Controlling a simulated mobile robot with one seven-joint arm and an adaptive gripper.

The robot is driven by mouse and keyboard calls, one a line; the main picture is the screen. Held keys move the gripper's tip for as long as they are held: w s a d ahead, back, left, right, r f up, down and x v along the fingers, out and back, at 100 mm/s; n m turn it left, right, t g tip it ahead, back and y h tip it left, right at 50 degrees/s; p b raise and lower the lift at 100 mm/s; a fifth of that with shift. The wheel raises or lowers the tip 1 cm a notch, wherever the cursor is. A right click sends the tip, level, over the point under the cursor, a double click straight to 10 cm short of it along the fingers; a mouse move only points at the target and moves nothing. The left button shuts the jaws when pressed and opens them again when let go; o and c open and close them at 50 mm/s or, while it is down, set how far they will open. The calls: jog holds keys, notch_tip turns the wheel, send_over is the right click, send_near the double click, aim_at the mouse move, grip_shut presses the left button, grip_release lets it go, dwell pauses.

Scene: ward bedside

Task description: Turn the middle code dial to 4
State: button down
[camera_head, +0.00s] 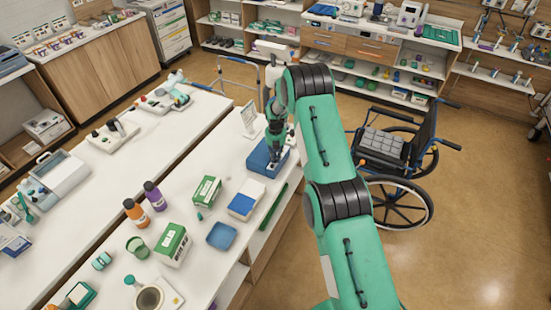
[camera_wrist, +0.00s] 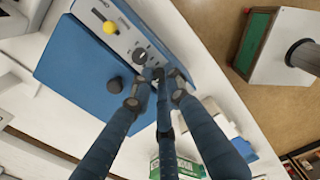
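A blue box (camera_head: 258,160) stands near the far right end of the near white counter, under my gripper (camera_head: 272,150). In the wrist view the blue box (camera_wrist: 85,72) has a light grey panel (camera_wrist: 125,38) with a yellow knob (camera_wrist: 110,27) and a dark dial (camera_wrist: 139,55). A black knob (camera_wrist: 114,85) sits on its blue face. My gripper (camera_wrist: 159,76) has its fingertips close together at the panel's lower end. They cover what lies there, so I cannot tell whether they touch or hold a dial. The dial settings are too small to read.
On the same counter are a blue-and-white box (camera_head: 243,205), green-and-white cartons (camera_head: 173,244), a blue tray (camera_head: 221,236) and orange (camera_head: 136,212) and purple (camera_head: 154,196) bottles. A wheelchair (camera_head: 390,150) stands on the floor at the right.

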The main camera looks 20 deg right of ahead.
jog(key=shift+f+m+b, duration=0.15)
jog(key=shift+m+b, duration=0.85)
jog(key=shift+b, duration=0.15)
jog(key=shift+m+b, duration=1)
jog(key=shift+m, duration=0.4)
jog(key=c, duration=1.9)
grip_release()
jog(key=shift+c, duration=0.2)
jog(key=shift+r+n+p, duration=0.25)
jog(key=shift+n+p, duration=0.15)
jog(key=shift+n+p, duration=1.7)
jog(key=shift+n, duration=0.1)
